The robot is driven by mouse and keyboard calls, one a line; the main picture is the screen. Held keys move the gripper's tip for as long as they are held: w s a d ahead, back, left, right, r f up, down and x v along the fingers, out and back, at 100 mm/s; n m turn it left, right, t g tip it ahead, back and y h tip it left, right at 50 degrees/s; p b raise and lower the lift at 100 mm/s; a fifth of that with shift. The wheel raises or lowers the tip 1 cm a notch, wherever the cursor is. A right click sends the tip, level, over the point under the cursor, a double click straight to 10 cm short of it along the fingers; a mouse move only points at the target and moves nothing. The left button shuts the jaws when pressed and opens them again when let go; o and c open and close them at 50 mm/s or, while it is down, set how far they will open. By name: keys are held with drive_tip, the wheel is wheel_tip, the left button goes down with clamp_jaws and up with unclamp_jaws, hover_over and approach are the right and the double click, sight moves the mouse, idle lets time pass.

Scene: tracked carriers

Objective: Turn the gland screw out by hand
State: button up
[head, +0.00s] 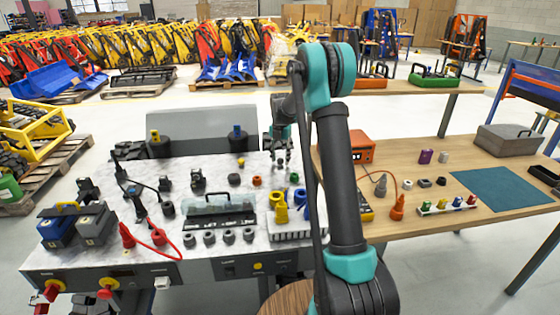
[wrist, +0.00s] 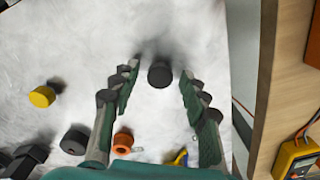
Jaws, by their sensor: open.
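My gripper (head: 281,158) points down over the right part of the marble-patterned bench top, and its two fingers are spread apart. In the wrist view, my gripper (wrist: 158,72) has a dark round knob-like piece (wrist: 160,76) between its fingertips, with gaps on both sides and no contact visible. This piece may be the gland screw, but no label or thread shows. In the head view it is hidden or too small to make out by the fingers. A soft dark shadow lies on the bench beyond it.
A wooden table (head: 430,225) adjoins at right, with a yellow meter (wrist: 297,158).

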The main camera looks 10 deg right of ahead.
drive_tip(key=m, duration=2.2)
drive_tip(key=shift+m, duration=0.3)
drive_tip(key=m, duration=0.4)
